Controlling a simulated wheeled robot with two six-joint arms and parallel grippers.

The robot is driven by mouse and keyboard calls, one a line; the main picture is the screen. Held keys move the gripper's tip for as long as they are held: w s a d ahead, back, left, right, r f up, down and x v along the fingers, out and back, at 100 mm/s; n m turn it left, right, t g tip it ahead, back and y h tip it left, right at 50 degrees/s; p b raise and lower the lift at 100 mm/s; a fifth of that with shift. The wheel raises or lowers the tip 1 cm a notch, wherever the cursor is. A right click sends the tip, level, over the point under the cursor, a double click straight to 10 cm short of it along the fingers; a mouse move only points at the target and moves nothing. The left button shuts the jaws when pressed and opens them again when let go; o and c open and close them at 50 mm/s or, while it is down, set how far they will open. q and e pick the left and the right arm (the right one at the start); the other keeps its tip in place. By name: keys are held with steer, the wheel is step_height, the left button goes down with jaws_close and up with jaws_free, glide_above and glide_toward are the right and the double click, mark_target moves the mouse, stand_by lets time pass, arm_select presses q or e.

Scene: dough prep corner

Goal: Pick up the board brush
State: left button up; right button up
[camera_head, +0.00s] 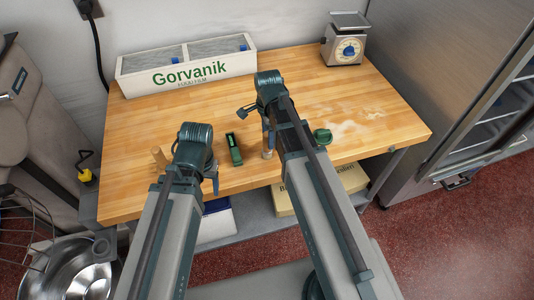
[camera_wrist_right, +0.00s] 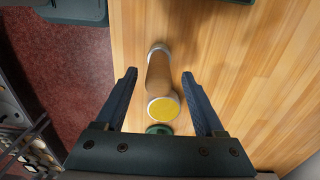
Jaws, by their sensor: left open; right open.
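My right gripper (camera_wrist_right: 160,74) is open. In the right wrist view its two fingers lie on either side of a brown wooden cylinder (camera_wrist_right: 159,72) with a yellow end, with gaps visible on both sides. The cylinder's lower part (camera_head: 267,154) shows under my right arm in the head view. A green block-shaped item (camera_head: 234,150) stands left of it, and a round green item (camera_head: 322,136) lies right of it. I cannot tell for sure which is the board brush. My left gripper (camera_head: 213,178) is open near the table's front edge, mostly hidden by its arm.
A white Gorvanik box (camera_head: 185,77) stands at the back left and a scale (camera_head: 344,45) at the back right. A small wooden piece (camera_head: 159,156) is left of my left arm. Flour marks the table's (camera_head: 130,125) right side. The back middle is clear.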

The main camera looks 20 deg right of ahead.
mark_target(266, 154)
step_height(266, 154, down, 5)
steer(key=b, duration=0.5)
steer(key=shift+s+a+f, duration=0.1)
steer(key=shift+a+f, duration=0.05)
jaws_close()
